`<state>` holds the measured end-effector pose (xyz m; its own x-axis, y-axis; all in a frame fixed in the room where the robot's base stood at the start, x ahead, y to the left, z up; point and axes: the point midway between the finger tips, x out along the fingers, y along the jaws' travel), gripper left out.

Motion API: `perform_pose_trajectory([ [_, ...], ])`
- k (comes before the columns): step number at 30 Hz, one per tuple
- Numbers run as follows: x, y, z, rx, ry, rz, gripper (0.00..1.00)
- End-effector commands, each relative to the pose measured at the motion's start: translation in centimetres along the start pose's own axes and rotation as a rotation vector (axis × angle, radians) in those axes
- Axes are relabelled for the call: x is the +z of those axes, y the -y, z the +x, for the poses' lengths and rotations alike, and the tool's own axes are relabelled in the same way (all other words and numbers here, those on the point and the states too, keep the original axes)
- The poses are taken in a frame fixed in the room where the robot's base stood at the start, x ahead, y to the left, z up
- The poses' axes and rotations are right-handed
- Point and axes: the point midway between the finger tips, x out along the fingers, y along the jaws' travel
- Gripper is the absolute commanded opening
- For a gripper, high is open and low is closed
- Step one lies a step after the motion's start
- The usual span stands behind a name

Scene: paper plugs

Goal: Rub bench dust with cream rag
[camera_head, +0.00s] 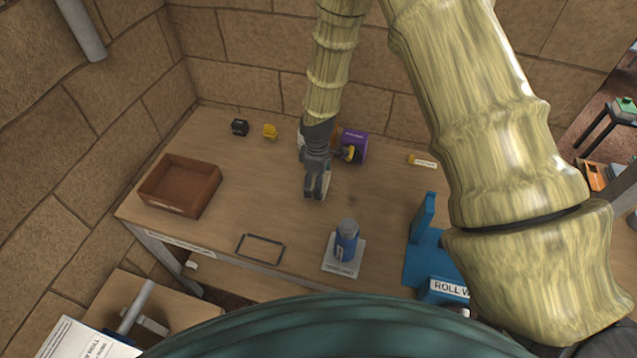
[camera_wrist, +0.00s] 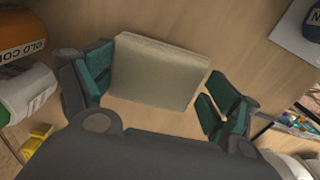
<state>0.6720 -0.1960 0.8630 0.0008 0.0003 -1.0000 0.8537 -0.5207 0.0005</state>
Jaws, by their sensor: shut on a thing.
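My gripper (camera_head: 317,188) is over the middle of the wooden bench (camera_head: 225,225). In the wrist view its green-padded fingers are shut on the cream rag (camera_wrist: 157,72), which looks like a flat, thick pad. The rag's height above the bench is hard to judge. I cannot make out dust on the bench.
A blue bottle (camera_head: 346,240) stands on a pale pad (camera_head: 344,265) in front. A brown open tray (camera_head: 180,187) is at left. A purple container (camera_head: 353,146) is close behind my gripper. A blue stand (camera_head: 424,250) is at right. The bench between tray and gripper is clear.

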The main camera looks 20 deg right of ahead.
Motion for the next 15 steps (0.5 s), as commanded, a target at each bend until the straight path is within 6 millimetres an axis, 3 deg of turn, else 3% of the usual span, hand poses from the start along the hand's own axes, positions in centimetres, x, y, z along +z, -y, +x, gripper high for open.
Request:
perform_pose_trajectory([
  [15,0.1,0.0,-4.9,-0.001,0.0,0.001,0.59],
])
